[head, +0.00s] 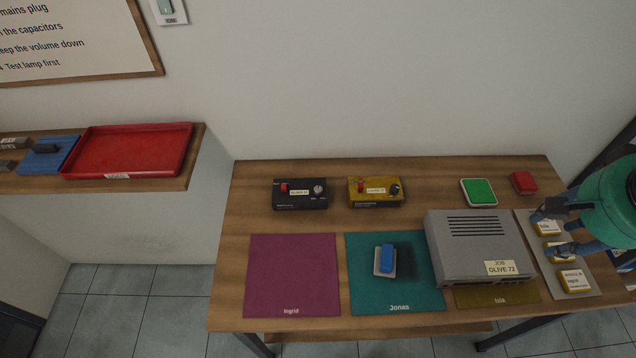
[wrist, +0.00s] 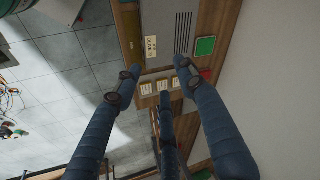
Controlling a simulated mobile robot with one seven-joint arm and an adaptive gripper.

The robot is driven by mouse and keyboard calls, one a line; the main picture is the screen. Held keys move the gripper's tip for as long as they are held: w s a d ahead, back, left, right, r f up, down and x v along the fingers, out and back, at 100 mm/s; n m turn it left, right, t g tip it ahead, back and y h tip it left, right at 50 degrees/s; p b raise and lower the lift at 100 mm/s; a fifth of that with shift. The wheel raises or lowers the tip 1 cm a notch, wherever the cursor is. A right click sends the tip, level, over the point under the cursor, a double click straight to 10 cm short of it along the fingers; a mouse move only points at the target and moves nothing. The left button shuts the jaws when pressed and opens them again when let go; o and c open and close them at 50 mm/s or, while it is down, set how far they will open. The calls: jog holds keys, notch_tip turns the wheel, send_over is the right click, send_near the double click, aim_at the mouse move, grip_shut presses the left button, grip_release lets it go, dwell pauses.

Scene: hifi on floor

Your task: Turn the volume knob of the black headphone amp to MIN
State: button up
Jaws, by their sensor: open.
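The black headphone amp (head: 299,196) stands at the back left of the table in the head view. It has a red part on its left, a label in the middle and a light round knob (head: 318,189) on its right. The knob's pointer is too small to read. My gripper (head: 554,229) is at the table's right end, over the grey board with white-and-yellow labelled blocks, far from the amp. In the wrist view my gripper (wrist: 158,88) has its fingers spread, with nothing between them. The black amp does not show in the wrist view.
A yellow amp (head: 376,191) stands just right of the black one. A grey hi-fi unit (head: 477,247) stands between my gripper and the amps. A green pad (head: 479,192) and red block (head: 523,182) lie behind. The magenta mat (head: 292,270) is bare; a blue-topped object (head: 386,259) sits on the teal mat.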

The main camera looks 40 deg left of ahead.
jog(key=w+a+g+p, duration=0.1)
jog(key=w+a, duration=0.4)
jog(key=a, duration=0.6)
jog(key=m+g+h+p, duration=0.1)
jog(key=m+g+p, duration=0.2)
jog(key=p, duration=0.2)
send_over(318, 188)
notch_tip(318, 188, down, 19)
jog(key=shift+s+r, duration=0.1)
jog(key=shift+r, duration=0.1)
jog(key=shift+f, duration=0.15)
notch_tip(318, 188, down, 14)
jog(key=shift+r+b, duration=0.2)
jog(key=shift+b, duration=0.2)
grip_shut()
